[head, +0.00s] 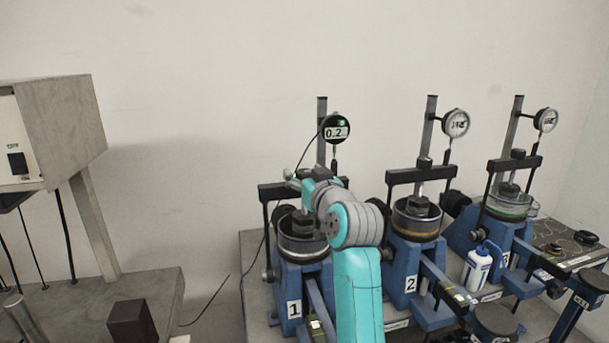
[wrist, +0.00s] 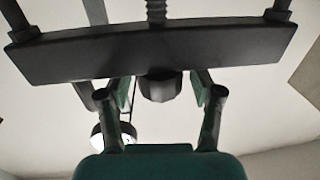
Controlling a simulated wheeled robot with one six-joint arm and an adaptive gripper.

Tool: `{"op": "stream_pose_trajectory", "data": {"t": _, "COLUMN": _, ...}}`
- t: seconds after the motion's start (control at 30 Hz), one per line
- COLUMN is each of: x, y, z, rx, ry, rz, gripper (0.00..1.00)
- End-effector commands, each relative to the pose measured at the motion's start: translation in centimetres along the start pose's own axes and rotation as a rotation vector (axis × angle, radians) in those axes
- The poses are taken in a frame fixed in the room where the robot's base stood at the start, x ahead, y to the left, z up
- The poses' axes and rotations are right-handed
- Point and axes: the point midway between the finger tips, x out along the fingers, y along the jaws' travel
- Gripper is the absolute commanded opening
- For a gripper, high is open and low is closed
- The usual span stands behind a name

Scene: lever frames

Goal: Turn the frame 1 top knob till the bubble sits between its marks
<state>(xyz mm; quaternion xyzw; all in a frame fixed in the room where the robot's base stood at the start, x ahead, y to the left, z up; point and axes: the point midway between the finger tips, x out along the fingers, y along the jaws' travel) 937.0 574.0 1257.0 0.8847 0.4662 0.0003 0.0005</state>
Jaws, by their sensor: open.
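Frame 1 (head: 291,308) stands at the left of the row, partly hidden behind my arm. The wrist view looks upside down. It shows a wide black crossbar (wrist: 90,55) with a threaded screw on one side and a dark top knob (wrist: 162,88) on the other. My gripper (wrist: 155,97) is open, with one finger on each side of the knob and a gap on both sides. In the head view my gripper (head: 298,179) is by frame 1's crossbar, and the knob is hidden. A small yellow-green level vial (head: 316,326) shows low on frame 1; its bubble is too small to read.
A digital gauge (head: 336,128) stands just above frame 1's crossbar, with a thin cable hanging. Frame 2 (head: 409,284) and a third frame (head: 510,205) stand to the right. A white-and-blue bottle (head: 477,268) sits between them. A grey machine (head: 65,130) is at the left.

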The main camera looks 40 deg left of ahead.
Motion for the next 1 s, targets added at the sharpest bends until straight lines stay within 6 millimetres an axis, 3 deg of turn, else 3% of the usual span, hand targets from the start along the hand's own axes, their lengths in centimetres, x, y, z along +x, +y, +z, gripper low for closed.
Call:
{"op": "stream_pose_trajectory", "data": {"t": 0.07, "x": -0.01, "y": -0.01, "z": 0.0, "rx": 0.0, "ry": 0.0, "rz": 0.0, "gripper": 0.65}}
{"op": "stream_pose_trajectory", "data": {"t": 0.3, "x": -0.02, "y": -0.01, "z": 0.0, "rx": 0.0, "ry": 0.0, "rz": 0.0, "gripper": 0.05}}
{"op": "stream_pose_trajectory", "data": {"t": 0.67, "x": -0.02, "y": -0.14, "z": 0.01, "rx": 0.0, "ry": 0.0, "rz": 0.03, "gripper": 0.04}}
{"op": "stream_pose_trajectory", "data": {"t": 1.0, "x": 0.01, "y": -0.27, "z": 0.04, "rx": 0.0, "ry": 0.0, "rz": 0.21, "gripper": 0.04}}
